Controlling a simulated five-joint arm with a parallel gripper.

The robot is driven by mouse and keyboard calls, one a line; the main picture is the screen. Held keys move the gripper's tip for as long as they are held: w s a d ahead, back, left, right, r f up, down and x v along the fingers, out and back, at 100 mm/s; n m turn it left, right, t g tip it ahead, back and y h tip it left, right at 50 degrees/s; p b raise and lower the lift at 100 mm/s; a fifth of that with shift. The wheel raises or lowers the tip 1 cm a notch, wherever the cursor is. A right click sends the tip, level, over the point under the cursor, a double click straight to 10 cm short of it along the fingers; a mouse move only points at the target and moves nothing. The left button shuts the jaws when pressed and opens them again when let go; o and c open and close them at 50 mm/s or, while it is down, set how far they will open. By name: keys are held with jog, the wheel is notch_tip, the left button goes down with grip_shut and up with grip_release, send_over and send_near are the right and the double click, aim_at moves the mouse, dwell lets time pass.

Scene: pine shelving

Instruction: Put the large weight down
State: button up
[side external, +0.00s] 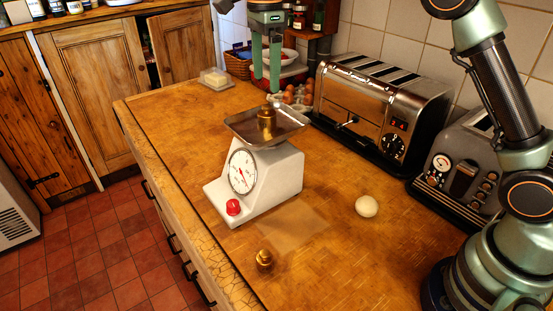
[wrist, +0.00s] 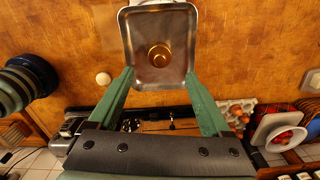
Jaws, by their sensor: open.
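A brass weight (side external: 266,121) stands upright on the metal pan (side external: 240,124) of the white kitchen scale (side external: 270,178). It is the larger of two brass weights; the smaller one (side external: 264,260) stands on the counter in front of the scale. My gripper (side external: 266,86) is open and empty, pointing down above the larger weight, with a gap between fingertips and weight. In the wrist view, the weight (wrist: 160,55) sits near the middle of the pan (wrist: 150,80), ahead of the spread fingertips (wrist: 159,73).
A pale square patch (side external: 292,224) lies on the counter (side external: 330,260) beside the scale. A white ball (side external: 366,206) sits to its right. A steel toaster (side external: 375,110), a grey toaster (side external: 462,160) and eggs (side external: 298,96) line the wall. The front counter is mostly clear.

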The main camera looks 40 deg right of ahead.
aim_at(267, 106)
jog(key=s+d+r+n+t, duration=0.3)
jog(key=s+d+r+n, duration=0.3)
jog(key=s+n, duration=0.4)
jog(key=s+d+f+n+t, duration=0.2)
jog(key=s+d+f+n, duration=0.1)
jog(key=s+f+n, duration=0.6)
jog(key=s+n, duration=0.1)
jog(key=s, duration=0.1)
jog(key=shift+s+d+t, duration=0.2)
jog(key=shift+s+t, duration=0.1)
